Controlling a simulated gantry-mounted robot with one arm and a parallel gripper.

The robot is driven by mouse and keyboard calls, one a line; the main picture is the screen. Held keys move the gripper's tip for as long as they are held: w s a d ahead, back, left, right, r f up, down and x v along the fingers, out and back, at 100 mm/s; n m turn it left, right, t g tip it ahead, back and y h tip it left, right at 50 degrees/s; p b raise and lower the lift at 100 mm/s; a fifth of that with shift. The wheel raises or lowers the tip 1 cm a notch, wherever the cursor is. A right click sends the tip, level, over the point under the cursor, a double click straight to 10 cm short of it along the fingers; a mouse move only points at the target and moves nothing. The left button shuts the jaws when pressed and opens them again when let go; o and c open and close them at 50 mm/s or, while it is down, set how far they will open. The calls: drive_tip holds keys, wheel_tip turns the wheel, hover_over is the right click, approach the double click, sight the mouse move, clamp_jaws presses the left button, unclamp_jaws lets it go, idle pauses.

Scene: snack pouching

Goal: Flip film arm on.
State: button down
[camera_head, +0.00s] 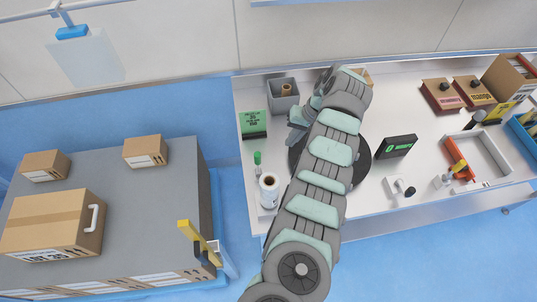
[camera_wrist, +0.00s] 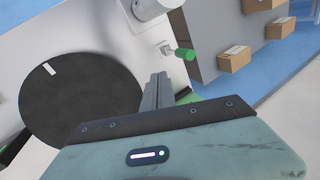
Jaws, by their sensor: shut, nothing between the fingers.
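A small lever with a green grip (camera_head: 257,158) stands on the white bench just behind the white film roll (camera_head: 268,188). It looks like the film arm switch. In the wrist view its green grip (camera_wrist: 185,54) sticks out to the right from a small pale base (camera_wrist: 166,48), beside the roll (camera_wrist: 150,8). My gripper (camera_wrist: 158,78) is shut and empty. Its fingertips appear below and left of the green grip in the wrist view, apart from it.
A dark round disc (camera_wrist: 80,108) lies left of my fingers. A green box (camera_head: 253,123) and a grey bin (camera_head: 284,97) stand behind the lever. A black display (camera_head: 396,146) and a white tray (camera_head: 490,145) are to the right. A grey pallet table with cartons (camera_head: 172,185) stands left of the bench.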

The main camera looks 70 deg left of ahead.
drive_tip(key=p, duration=0.2)
approach(258, 164)
drive_tip(key=w+f, duration=0.4)
drive_tip(key=shift+s+a+f+p, duration=0.2)
drive_tip(key=shift+s+p, duration=0.2)
drive_tip(key=shift+s, duration=0.2)
drive_tip(key=shift+s+a+f+p, duration=0.1)
drive_tip(key=shift+s+a+p, duration=0.2)
drive_tip(key=shift+s, duration=0.35)
drive_tip(key=shift+s+a+f+p, duration=0.1)
drive_tip(key=shift+s+f+p, duration=0.05)
drive_tip(key=shift+s+p, duration=0.4)
drive_tip(key=shift+s+b, duration=0.1)
drive_tip(key=shift+b, duration=0.3)
